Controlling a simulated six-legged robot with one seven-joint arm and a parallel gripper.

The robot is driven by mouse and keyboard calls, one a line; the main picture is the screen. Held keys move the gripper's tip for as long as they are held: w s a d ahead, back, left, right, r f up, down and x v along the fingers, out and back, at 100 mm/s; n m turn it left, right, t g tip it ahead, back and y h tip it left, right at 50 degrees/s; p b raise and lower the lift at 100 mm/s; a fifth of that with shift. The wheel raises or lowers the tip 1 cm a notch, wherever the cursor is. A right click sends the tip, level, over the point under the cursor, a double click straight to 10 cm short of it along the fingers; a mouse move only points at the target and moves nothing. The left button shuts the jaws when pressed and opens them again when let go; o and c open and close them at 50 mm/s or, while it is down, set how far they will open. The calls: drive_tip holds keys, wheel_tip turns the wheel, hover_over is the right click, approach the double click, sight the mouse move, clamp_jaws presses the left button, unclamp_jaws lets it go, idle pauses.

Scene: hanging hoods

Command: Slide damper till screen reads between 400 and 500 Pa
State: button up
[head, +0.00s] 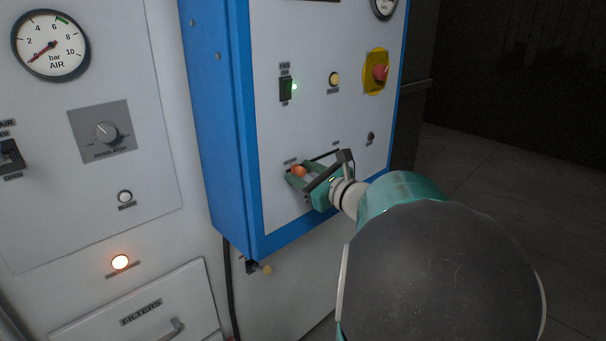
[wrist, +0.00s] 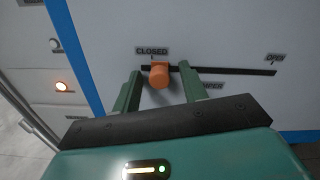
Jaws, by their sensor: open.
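The damper's orange knob (wrist: 160,76) sits at the left end of a dark horizontal slot (wrist: 230,70), under the label CLOSED (wrist: 152,51). The label OPEN (wrist: 275,58) is at the slot's right end. My gripper (wrist: 161,82) is open, with one green finger on each side of the knob; whether either touches it I cannot tell. In the head view my gripper (head: 307,178) is at the lower part of the blue-edged panel, around the orange knob (head: 299,171). No screen with a Pa reading is visible in either view.
Open floor lies right.

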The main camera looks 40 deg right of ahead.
sight(319, 158)
drive_tip(key=shift+c, duration=0.4)
clamp_jaws()
drive_tip(key=d, duration=0.8)
drive_tip(key=shift+w+d, duration=0.15)
drive_tip(key=shift+d, duration=0.25)
drive_tip(key=shift+o, duration=0.4)
unclamp_jaws()
drive_tip(key=s, duration=1.4)
drive_tip(key=shift+d, duration=0.2)
